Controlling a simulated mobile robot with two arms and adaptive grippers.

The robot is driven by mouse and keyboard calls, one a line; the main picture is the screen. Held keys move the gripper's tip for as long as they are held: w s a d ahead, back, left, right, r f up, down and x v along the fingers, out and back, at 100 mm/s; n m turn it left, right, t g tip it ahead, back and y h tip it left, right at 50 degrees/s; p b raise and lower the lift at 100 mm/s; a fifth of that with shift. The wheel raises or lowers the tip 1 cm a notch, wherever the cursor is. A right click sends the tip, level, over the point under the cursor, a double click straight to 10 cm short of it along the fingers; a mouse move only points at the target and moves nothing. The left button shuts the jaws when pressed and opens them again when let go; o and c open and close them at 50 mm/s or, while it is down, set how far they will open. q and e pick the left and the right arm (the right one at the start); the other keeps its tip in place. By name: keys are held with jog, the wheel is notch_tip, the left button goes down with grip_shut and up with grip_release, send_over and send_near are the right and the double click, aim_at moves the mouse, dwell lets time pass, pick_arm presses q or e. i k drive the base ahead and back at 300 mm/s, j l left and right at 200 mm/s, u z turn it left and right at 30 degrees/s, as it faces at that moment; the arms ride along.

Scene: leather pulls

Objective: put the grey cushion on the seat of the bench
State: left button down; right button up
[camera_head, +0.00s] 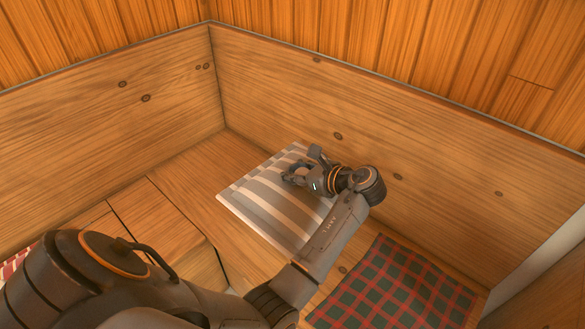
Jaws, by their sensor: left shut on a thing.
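The grey cushion (262,198), with pale and darker grey stripes, lies on or just above the wooden seat of the bench (185,165), near the inner corner and close to the right backrest. I cannot tell whether it fully rests on the seat. My left gripper (298,174) is over the cushion's back right part, shut on it. The wrist and forearm hide the cushion's right edge. The exact grip point is hard to see. My right gripper is not in view.
A red and green checked cloth or cushion (400,290) lies on the seat at the lower right. A red and white thing (12,264) shows at the left edge. High wooden backrests (290,90) meet at the corner. The seat left of the grey cushion is bare.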

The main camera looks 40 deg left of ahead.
aim_at(214, 189)
jog(key=l, duration=0.65)
jog(key=k+j, duration=0.1)
jog(key=j, duration=0.3)
jog(key=k+j+z, duration=0.1)
jog(key=j, duration=0.3)
jog(key=k+j+z, duration=0.1)
jog(key=j, duration=0.3)
jog(key=k+j, duration=0.1)
jog(key=j, duration=0.25)
jog(key=k+j+z, duration=0.1)
jog(key=j, duration=0.3)
jog(key=k+j, duration=0.15)
jog(key=j, duration=0.2)
jog(key=z, duration=0.05)
